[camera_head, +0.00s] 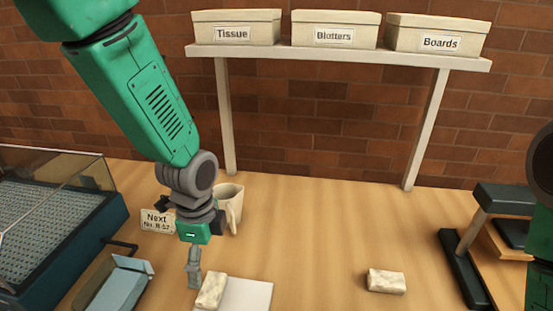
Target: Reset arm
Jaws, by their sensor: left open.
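My left arm comes down from the upper left, and its left gripper (194,283) points down low over the table, seen nearly edge-on. It is open, with nothing visible between its fingers. Just right of its fingertips a pale speckled block (212,291) lies at the left edge of a white sheet (250,294); I cannot tell whether the gripper touches it. Part of my right arm (540,270) shows at the right edge, and its gripper is out of view.
A beige mug (229,203) and a "Next" card (157,220) stand behind the left gripper. A glass-walled tray (60,235) and blue-grey holder (118,285) are left. Another speckled block (386,281) and a dark press-like device (466,265) are right. Labelled boxes (335,30) sit on a shelf (330,54).

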